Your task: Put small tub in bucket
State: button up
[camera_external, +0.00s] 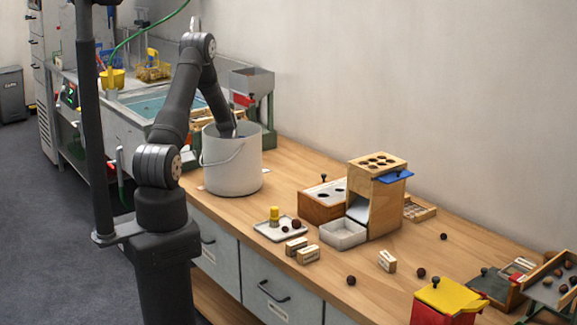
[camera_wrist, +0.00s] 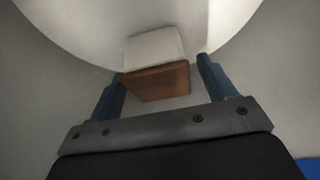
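The white bucket (camera_external: 232,170) stands upright on the wooden bench, its wire handle hanging at the front. My arm reaches down into it, so my gripper is hidden behind its wall in the external view. In the wrist view my gripper (camera_wrist: 160,68) is open inside the bucket, its two blue fingers wide apart. A small boxy object (camera_wrist: 157,84), pale on one face and brown on the other, lies between the fingertips, with a gap at the right finger. I cannot tell whether it is the small tub. An open white tub (camera_external: 343,235) sits below the wooden dispenser.
A wooden dispenser (camera_external: 375,200) and a wooden box (camera_external: 322,205) stand right of the bucket. A small tray (camera_external: 280,230) with a yellow-topped item, labelled blocks (camera_external: 308,255) and loose chestnuts lie nearby. A yellow-lidded red box (camera_external: 450,298) is at the front right. A sink is behind my arm.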

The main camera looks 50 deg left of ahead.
jog(key=shift+r, duration=0.1)
jog(key=v, duration=0.3)
jog(key=shift+a+r, duration=0.15)
jog(key=shift+r, duration=0.05)
notch_tip(320, 180, up, 7)
jog(key=shift+f, duration=0.15)
jog(key=x, duration=0.3)
jog(key=a+x, duration=0.1)
jog(key=x, duration=0.2)
jog(key=a+f+x, duration=0.1)
jog(key=x, duration=0.3)
jog(key=shift+a, duration=0.1)
notch_tip(320, 180, up, 3)
jog(key=shift+r, duration=0.1)
jog(key=shift+a+r, duration=0.1)
jog(key=shift+r, duration=0.65)
